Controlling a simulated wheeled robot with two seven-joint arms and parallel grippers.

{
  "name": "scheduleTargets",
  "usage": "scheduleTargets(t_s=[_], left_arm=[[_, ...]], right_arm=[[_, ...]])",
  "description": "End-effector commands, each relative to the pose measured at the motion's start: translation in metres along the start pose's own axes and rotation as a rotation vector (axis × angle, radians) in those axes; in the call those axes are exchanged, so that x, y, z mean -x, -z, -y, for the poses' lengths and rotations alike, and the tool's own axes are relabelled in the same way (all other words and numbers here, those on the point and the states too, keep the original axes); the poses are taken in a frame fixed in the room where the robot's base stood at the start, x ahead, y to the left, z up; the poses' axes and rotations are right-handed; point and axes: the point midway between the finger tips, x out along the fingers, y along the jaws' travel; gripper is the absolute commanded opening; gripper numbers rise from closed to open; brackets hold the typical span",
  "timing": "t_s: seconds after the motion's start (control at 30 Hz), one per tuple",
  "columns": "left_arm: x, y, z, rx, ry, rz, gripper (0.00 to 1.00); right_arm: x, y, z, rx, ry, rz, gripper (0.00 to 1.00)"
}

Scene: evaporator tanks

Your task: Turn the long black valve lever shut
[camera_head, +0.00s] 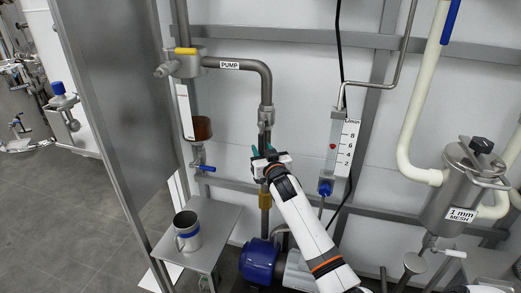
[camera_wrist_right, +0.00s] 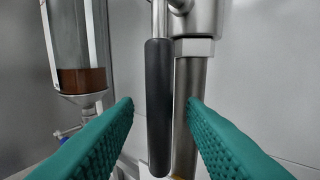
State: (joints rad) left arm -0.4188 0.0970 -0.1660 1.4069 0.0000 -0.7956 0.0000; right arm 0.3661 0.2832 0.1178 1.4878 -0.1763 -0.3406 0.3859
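The long black valve lever (camera_wrist_right: 159,105) hangs straight down on a metal stem in the right wrist view, in front of a vertical steel pipe (camera_wrist_right: 188,110). My right gripper (camera_wrist_right: 161,106) is open. Its two green fingers stand on either side of the lever, with visible gaps to it. In the head view my right gripper (camera_head: 264,151) is at the vertical pipe below the valve body (camera_head: 266,115). The lever cannot be made out clearly there. My left gripper is not in view.
A sight glass with brown liquid (camera_head: 201,129) and a small blue-handled valve (camera_head: 207,168) are left of the gripper. A mug (camera_head: 187,232) stands on a metal shelf (camera_head: 213,218). A flow meter (camera_head: 342,144) is to the right. A blue pump motor (camera_head: 258,260) sits below.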

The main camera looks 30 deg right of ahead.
Motion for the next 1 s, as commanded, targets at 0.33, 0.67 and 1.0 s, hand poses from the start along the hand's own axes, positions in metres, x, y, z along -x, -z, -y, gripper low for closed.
scheduleTargets(t_s=[0.33,0.67,1.0], left_arm=[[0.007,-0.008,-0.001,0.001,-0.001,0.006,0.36],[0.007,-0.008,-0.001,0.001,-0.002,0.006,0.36],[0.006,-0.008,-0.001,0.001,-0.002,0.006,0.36]], right_arm=[[-0.02,0.001,-0.001,0.001,-0.001,-0.001,0.37],[-0.02,0.001,-0.001,0.001,-0.001,-0.001,0.13],[-0.02,0.001,-0.001,0.002,-0.001,-0.002,0.0]])
